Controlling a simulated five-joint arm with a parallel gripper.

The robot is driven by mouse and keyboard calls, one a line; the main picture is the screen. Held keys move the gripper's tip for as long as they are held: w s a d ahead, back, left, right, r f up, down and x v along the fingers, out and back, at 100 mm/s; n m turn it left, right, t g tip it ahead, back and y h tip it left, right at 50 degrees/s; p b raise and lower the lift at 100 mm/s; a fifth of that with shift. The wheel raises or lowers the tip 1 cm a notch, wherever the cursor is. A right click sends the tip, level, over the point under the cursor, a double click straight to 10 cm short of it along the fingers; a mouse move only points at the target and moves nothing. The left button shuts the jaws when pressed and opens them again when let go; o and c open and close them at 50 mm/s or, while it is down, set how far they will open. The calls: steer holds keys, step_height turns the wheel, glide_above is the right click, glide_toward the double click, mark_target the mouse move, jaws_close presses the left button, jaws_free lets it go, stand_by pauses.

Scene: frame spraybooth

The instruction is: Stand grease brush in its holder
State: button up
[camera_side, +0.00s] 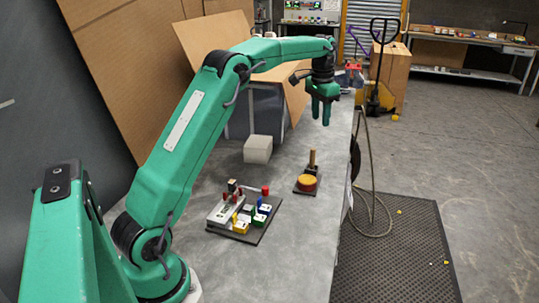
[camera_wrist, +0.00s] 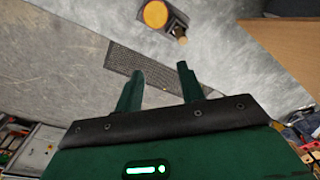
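A small dark base (camera_side: 300,191) carries a round orange-topped pot (camera_side: 306,182) and an upright brown post (camera_side: 312,160), on the right part of the grey table. The post may be the grease brush handle, but I cannot tell. In the wrist view the orange disc (camera_wrist: 155,14) and the light brown post end (camera_wrist: 182,39) show at the top, beyond the fingertips. My gripper (camera_side: 322,118) hangs high, fingers down, past the pot toward the table's far end. In the wrist view its two fingers (camera_wrist: 160,70) are apart with nothing between them.
A dark board (camera_side: 258,232) with grey, red, yellow and blue parts lies on the table, left of the pot. A pale block (camera_side: 258,149) stands behind it. Cardboard (camera_side: 205,40) and a grey bin (camera_side: 258,112) line the back. Bare table surrounds the pot.

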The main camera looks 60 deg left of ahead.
steer(key=s+d+r+t, duration=0.1)
steer(key=s+d+r, duration=0.3)
steer(key=s+d, duration=0.35)
steer(key=s+d+r+t, duration=0.2)
steer(key=s+d+r, duration=0.2)
steer(key=s+d, duration=0.3)
steer(key=s+d+f+t, duration=0.1)
steer(key=s+d+f, duration=0.2)
steer(key=s, duration=0.6)
steer(key=s+d+f, duration=0.3)
steer(key=s+f, duration=0.1)
steer(key=s, duration=0.5)
steer(key=shift+s+f+n+t, duration=0.15)
steer(key=shift+n+t, duration=0.15)
steer(key=shift+t, duration=0.1)
